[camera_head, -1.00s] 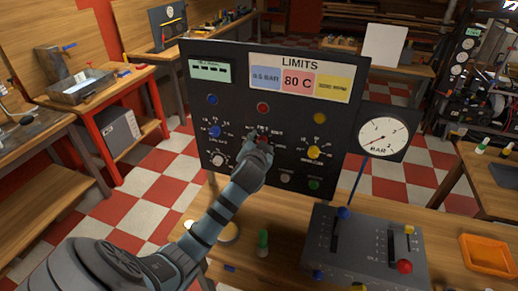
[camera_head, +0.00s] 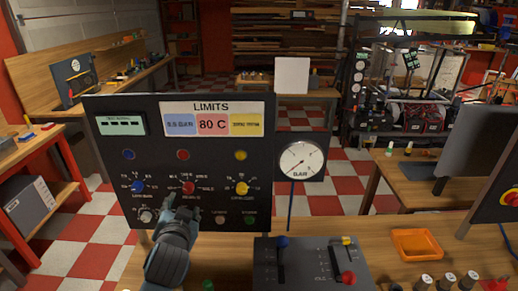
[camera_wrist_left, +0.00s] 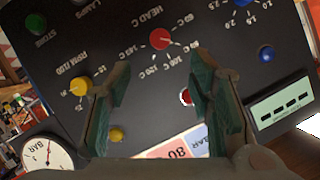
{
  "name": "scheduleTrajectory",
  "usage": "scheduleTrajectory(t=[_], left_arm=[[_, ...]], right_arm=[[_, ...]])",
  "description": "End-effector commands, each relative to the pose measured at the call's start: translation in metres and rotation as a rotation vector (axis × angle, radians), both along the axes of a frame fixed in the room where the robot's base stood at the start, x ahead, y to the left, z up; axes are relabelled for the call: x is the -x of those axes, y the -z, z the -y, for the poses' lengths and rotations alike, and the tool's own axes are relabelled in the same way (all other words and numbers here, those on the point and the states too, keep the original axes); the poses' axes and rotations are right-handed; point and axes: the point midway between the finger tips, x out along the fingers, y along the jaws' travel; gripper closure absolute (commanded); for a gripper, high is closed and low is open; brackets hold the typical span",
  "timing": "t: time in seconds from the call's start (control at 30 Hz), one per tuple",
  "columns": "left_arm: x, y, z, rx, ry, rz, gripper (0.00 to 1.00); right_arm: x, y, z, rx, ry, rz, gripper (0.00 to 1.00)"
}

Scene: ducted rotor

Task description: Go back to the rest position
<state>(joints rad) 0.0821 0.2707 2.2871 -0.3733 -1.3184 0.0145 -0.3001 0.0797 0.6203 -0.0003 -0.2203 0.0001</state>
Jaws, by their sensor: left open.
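My left gripper (camera_head: 183,208) is in front of the lower middle of the black control panel (camera_head: 120,210). In the left wrist view its two fingers (camera_wrist_left: 160,85) are spread with nothing between them. The red knob (camera_head: 187,187) sits just above the fingertips in the head view. In the wrist view this red knob (camera_wrist_left: 160,39) lies beyond the fingers, apart from them. A blue knob (camera_head: 137,186) is to its left and a yellow knob (camera_head: 242,188) to its right. My right gripper does not show.
A round gauge (camera_head: 302,161) is at the panel's right. A grey lever box (camera_head: 310,262) stands on the table before it, with an orange tray (camera_head: 417,244) to the right. Several small bottles (camera_head: 446,281) are at the front right.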

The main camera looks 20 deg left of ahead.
Motion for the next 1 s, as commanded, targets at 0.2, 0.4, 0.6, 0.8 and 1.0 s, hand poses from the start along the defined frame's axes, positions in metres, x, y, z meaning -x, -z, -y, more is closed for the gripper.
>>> scheduleTrajectory(t=[0.2, 0.4, 0.6, 0.8, 1.0], left_arm=[[0.021, 0.039, 0.013, 0.057, 0.023, -0.097, 0.52], [0.109, 0.138, 0.057, 0.242, 0.078, -0.395, 0.52], [0.206, 0.196, 0.098, 0.411, 0.108, -0.658, 0.52], [0.243, 0.273, 0.112, 0.493, 0.101, -0.801, 0.52], [0.252, 0.396, 0.102, 0.504, 0.072, -0.849, 0.52]], right_arm=[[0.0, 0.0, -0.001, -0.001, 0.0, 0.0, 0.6], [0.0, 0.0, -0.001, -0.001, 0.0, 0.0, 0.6], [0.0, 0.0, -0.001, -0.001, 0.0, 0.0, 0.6], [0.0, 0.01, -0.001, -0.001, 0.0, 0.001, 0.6], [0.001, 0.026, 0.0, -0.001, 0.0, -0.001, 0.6]])
